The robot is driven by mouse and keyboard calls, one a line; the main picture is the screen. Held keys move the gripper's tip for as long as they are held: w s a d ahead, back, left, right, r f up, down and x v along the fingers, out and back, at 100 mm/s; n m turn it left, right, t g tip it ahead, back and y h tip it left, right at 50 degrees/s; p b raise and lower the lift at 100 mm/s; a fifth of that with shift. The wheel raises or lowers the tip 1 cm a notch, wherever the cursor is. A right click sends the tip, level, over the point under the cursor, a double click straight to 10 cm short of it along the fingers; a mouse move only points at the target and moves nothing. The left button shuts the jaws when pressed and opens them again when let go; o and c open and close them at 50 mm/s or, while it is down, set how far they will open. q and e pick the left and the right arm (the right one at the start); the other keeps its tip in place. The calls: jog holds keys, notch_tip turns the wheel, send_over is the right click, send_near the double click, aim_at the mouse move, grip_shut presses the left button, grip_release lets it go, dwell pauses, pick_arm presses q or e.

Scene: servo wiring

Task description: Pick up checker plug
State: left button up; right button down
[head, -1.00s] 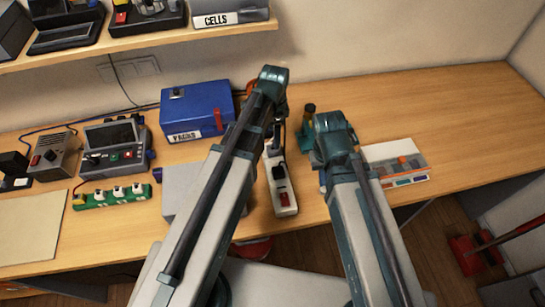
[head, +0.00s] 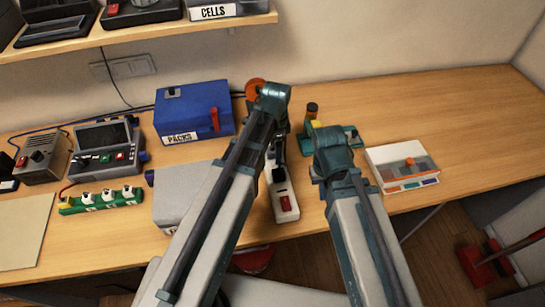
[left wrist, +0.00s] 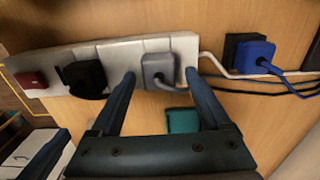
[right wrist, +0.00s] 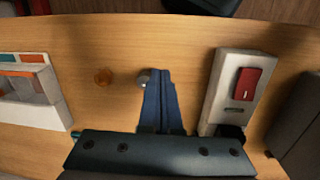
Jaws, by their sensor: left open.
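In the left wrist view a white power strip (left wrist: 125,55) holds a black plug (left wrist: 84,77) and a grey plug (left wrist: 158,70) with a cable; I cannot tell for sure which plug is the checker plug. My left gripper (left wrist: 160,80) is open, with its fingertips on either side of the grey plug and not visibly closed on it. A blue plug (left wrist: 252,56) sits by a black block further right. In the head view my left arm partly hides the strip (head: 285,205). My right gripper (right wrist: 163,75) is shut and empty, beside the strip's end (right wrist: 222,90).
A blue box (head: 195,110) stands behind left, and a grey box (head: 180,190) left of the strip. An organiser tray (head: 400,170) lies at right. The table's far right is clear.

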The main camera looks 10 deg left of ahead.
pick_arm(q)
grip_shut()
dwell(0.3)
jog(key=shift+r, duration=0.1)
pick_arm(e)
jog(key=shift+r, duration=0.1)
